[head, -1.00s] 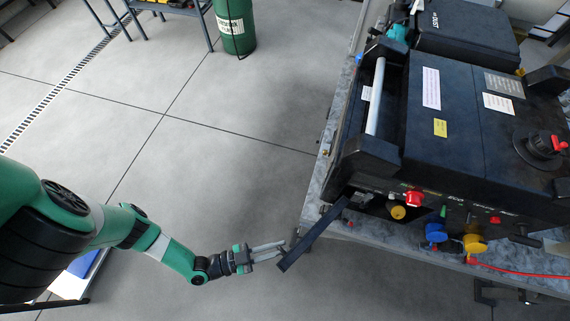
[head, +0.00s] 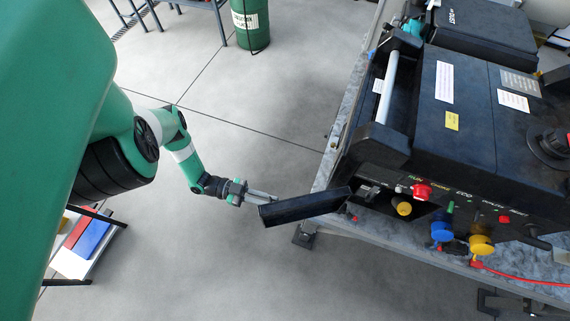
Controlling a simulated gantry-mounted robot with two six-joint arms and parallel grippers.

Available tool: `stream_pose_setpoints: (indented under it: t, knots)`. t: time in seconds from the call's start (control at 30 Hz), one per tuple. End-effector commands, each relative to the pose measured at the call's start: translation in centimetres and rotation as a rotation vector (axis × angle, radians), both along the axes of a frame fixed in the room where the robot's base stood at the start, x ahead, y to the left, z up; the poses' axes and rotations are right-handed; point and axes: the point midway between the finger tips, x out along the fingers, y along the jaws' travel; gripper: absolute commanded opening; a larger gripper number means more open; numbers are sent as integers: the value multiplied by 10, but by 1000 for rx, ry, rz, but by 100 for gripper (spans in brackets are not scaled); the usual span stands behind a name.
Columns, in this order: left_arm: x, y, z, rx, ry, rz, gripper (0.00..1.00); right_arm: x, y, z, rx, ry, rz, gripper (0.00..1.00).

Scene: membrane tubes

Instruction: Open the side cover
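The side cover (head: 305,207) is a flat dark panel that sticks out to the left from the front left corner of the black machine (head: 450,120). It stands swung open, its broad face showing, with an opening beside it in the machine's front. My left gripper (head: 268,199) is at the cover's free left end. Its pale fingers reach the upper edge there, and the tips are partly hidden behind the panel. I cannot tell whether they touch it or how wide they are apart. My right gripper is out of view.
The machine rests on a grey stone-topped bench (head: 340,130). A green cylinder (head: 250,22) stands at the back.

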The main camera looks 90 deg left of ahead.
Motion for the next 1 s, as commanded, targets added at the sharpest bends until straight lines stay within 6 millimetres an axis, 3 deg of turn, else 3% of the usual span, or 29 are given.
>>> stream_pose_setpoints:
  t: [0.27, 0.3, 0.43, 0.77, 0.87, 1.0]
  knots:
    - [0, 0, 1, -2, -3, 1, 0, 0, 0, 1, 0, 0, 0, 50]
    - [0, 0, 1, -2, -3, 1, 19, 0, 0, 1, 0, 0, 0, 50]
    - [0, 0, 1, -1, -2, 1, 42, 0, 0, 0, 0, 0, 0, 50]
    - [-3, 2, 0, 2, -1, 3, 43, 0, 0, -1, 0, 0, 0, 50]
    - [-13, 7, -1, 3, -1, 7, 43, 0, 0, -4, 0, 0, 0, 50]
    - [-40, 17, -4, 7, 1, 11, 43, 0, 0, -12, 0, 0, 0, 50]
